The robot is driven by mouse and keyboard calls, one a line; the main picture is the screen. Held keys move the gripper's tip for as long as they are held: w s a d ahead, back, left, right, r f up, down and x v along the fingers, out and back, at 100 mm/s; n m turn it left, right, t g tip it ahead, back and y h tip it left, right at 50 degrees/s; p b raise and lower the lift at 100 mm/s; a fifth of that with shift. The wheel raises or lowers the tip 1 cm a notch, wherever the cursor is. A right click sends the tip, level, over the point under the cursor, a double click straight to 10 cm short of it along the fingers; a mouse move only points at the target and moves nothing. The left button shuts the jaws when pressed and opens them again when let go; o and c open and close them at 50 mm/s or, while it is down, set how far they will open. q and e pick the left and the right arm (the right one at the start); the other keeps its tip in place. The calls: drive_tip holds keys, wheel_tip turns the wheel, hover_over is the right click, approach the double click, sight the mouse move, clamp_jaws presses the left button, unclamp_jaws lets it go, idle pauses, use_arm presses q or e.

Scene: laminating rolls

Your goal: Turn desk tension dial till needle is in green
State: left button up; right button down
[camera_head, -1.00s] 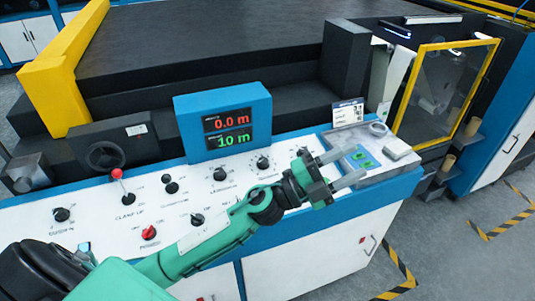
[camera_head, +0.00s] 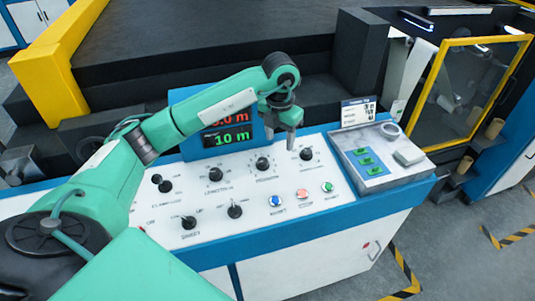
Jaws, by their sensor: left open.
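The white desk panel (camera_head: 225,192) carries several black dials with labels too small to read surely. One dial (camera_head: 263,163) is in the back row at the middle; another dial (camera_head: 306,153) is to its right, and a third dial (camera_head: 186,174) is to its left. I cannot tell which is the tension dial. No needle or green zone can be made out. My left gripper (camera_head: 281,143) is open, empty and pointing down, above the back of the panel between the middle and right dials. It appears apart from both. My right gripper is not in view.
A blue display box (camera_head: 190,146) stands behind the dials, partly hidden by my left arm. Blue, red and green buttons (camera_head: 302,194) sit along the front. A grey tray (camera_head: 390,178) with green pieces and a tape ring lies at right. A yellow-framed door (camera_head: 422,95) stands beyond.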

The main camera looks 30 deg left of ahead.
sight(263, 160)
use_arm(q)
drive_tip(key=a+r+y, duration=0.2)
drive_tip(key=a, duration=0.2)
drive_tip(key=shift+n, duration=0.4)
drive_tip(key=f+p, duration=0.1)
drive_tip(key=f, duration=0.3)
drive_tip(key=a+f+p, duration=0.1)
drive_tip(key=f, duration=0.3)
drive_tip(key=f+p, duration=0.2)
drive_tip(key=f, duration=0.2)
drive_tip(key=shift+w+a+f, duration=0.2)
drive_tip(key=shift+a+f, duration=0.15)
drive_tip(key=shift+f, duration=0.6)
